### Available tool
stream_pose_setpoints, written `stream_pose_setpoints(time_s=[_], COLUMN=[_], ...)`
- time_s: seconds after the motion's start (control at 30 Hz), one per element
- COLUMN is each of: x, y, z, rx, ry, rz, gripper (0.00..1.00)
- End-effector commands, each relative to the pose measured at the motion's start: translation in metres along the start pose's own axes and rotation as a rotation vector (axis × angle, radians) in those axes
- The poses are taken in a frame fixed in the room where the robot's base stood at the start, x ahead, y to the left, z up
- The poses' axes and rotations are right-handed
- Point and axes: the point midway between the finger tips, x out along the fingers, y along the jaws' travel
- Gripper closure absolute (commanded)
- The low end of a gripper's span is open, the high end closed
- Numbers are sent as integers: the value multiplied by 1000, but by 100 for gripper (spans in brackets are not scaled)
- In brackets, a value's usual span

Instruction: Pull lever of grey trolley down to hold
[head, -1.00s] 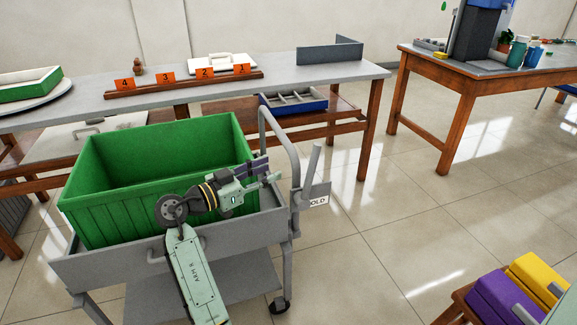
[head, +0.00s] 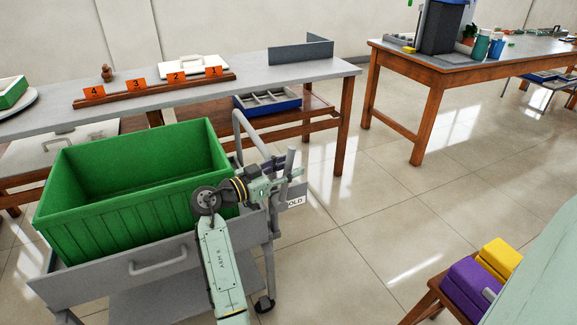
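The grey trolley (head: 150,268) stands at the lower left and carries a large green bin. Its lever (head: 290,161) is a grey upright bar at the trolley's right end, beside the curved push handle (head: 243,128). A white label (head: 295,201) below the lever reads "OLD" in part, its left end covered. My gripper (head: 282,174) is at the lever, overlapping its lower part in the picture. I cannot tell whether the fingers touch it or how far apart they are.
The green bin (head: 130,190) is close to the left of my arm. A grey table (head: 150,97) with numbered orange signs stands behind. A wooden stool (head: 432,297) with purple and yellow things is at the lower right. The floor right of the trolley is clear.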

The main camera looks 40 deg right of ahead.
Motion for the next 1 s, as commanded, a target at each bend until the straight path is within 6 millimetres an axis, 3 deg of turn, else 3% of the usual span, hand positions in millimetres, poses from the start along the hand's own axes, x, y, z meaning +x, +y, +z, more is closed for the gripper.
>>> stream_pose_setpoints(time_s=[0.2, 0.77, 1.0], x=[0, 0, 0], y=[0, 0, 0], z=[0, 0, 0], rx=[0, 0, 0], ry=[0, 0, 0], rz=[0, -1, -1], gripper=[63, 100, 100])
